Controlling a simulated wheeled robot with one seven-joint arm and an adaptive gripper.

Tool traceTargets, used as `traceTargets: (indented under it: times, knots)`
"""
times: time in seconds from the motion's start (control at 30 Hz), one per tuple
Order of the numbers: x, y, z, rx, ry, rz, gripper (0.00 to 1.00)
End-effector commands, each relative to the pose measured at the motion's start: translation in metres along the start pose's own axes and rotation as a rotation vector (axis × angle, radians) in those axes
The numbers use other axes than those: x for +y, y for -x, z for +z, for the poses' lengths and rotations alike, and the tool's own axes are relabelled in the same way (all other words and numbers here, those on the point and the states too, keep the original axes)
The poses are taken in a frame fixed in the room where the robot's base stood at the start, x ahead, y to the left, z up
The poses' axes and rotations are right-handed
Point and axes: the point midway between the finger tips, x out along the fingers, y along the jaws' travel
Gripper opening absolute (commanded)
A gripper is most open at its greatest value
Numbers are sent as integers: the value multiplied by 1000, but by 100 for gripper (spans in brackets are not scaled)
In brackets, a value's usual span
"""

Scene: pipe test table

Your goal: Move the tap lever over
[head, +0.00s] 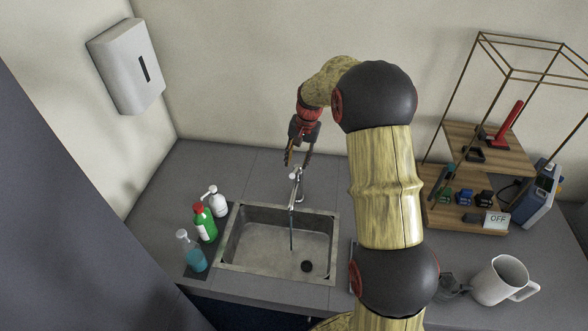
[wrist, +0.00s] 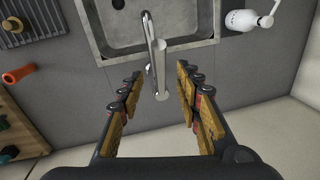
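The chrome tap (head: 295,188) stands behind the sink (head: 238,262), with its spout reaching out over the basin. Its small pale lever (head: 295,173) is on top. In the wrist view the tap's spout (wrist: 150,28) points up over the basin, and its pale top and body (wrist: 160,75) lie between my fingers; I cannot tell lever from body clearly there. My gripper (head: 299,162) is just above and behind the tap, pointing down. In the wrist view my gripper (wrist: 159,76) is open, one finger on each side of the tap, with gaps and no visible contact.
A wooden shelf (head: 490,150) and a white jug (head: 500,282) are at the right. The back wall is close behind the tap.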

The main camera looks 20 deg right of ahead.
Motion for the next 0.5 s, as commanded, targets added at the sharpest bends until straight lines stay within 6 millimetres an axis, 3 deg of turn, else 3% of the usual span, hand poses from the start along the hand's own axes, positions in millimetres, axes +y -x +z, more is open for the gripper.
traceTargets:
  times: [0.5]
  knots:
    - [0, -67, 0, -5, -2, 1, 35]
